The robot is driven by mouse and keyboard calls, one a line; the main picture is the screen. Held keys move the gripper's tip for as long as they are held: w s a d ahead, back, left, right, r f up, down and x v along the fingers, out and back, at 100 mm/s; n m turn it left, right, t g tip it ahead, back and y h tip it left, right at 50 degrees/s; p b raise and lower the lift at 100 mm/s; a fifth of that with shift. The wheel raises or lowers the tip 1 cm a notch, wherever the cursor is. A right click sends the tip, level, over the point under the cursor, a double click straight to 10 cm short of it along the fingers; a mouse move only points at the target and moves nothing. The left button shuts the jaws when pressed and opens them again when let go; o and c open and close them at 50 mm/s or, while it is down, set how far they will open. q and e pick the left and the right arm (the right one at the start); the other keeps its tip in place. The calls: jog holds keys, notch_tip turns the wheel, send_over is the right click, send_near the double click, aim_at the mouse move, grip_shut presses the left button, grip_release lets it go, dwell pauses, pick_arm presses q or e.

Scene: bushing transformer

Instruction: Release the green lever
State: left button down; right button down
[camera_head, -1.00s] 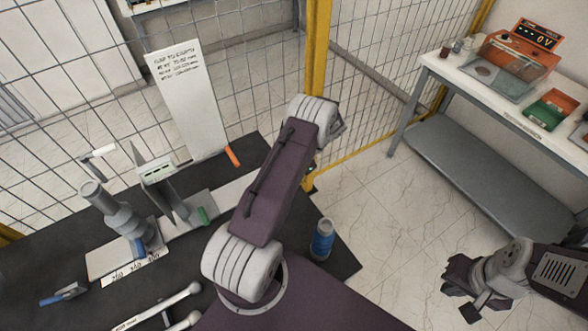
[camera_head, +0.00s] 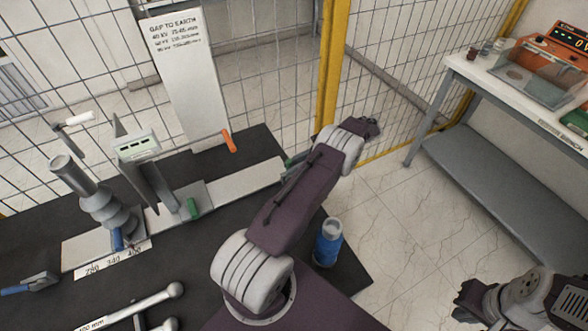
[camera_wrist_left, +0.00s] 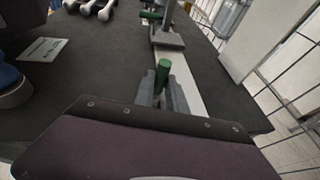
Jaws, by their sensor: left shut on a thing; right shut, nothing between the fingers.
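A white rail (camera_head: 245,184) runs across the dark table. One green lever (camera_head: 192,208) stands on the foot of the meter stand on this rail; it also shows in the left wrist view (camera_wrist_left: 150,15). A second green lever (camera_wrist_left: 163,70) stands upright near the rail's near end in the left wrist view. My left gripper (camera_wrist_left: 163,95) is shut on this nearer lever, its grey fingers on either side. In the head view my left forearm hides most of that gripper. My right gripper (camera_head: 468,302) is shut and empty at the lower right, over the floor.
A grey insulator post (camera_head: 95,195) and a meter (camera_head: 137,145) stand on the rail's left part. An orange handle (camera_head: 230,142) is behind it. A blue bottle (camera_head: 328,243) stands right of my left arm. Wire fencing and a yellow post (camera_head: 333,70) close off the back.

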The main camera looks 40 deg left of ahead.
pick_arm(q)
jog(key=shift+r, duration=0.15)
jog(key=c, duration=1.6)
grip_release()
jog(key=shift+o, duration=1.2)
